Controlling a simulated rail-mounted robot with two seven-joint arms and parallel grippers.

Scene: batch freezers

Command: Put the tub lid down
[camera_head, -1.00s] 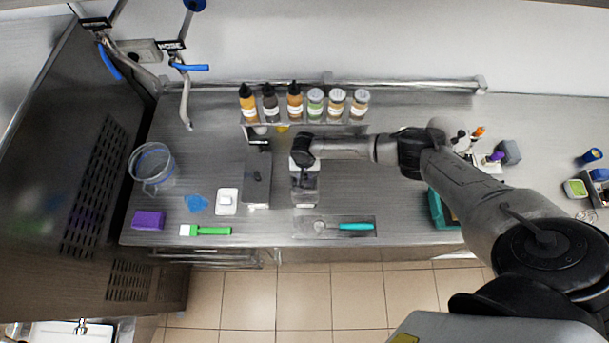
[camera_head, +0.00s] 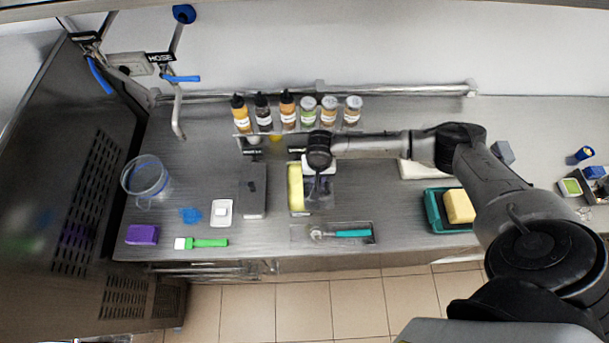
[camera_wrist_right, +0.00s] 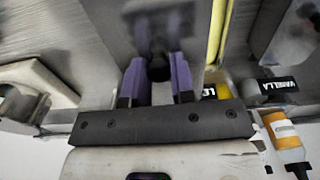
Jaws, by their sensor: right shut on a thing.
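My right gripper (camera_head: 319,188) is over the counter at the middle, just right of an open tub (camera_head: 297,212) with yellow contents (camera_head: 295,183). In the right wrist view its purple fingers (camera_wrist_right: 158,82) are shut on the knob of the grey tub lid (camera_wrist_right: 150,20). The lid also shows in the head view (camera_head: 326,202), partly under the gripper, beside the tub's right side. I cannot tell whether the lid touches the counter. A second grey tub (camera_head: 253,200) with its lid on stands to the left. My left gripper is not in view.
Bottles and jars (camera_head: 288,112) line the back shelf. A scoop (camera_head: 350,234) lies in a tray in front. A clear jug (camera_head: 146,180) and a green brush (camera_head: 205,243) are at left.

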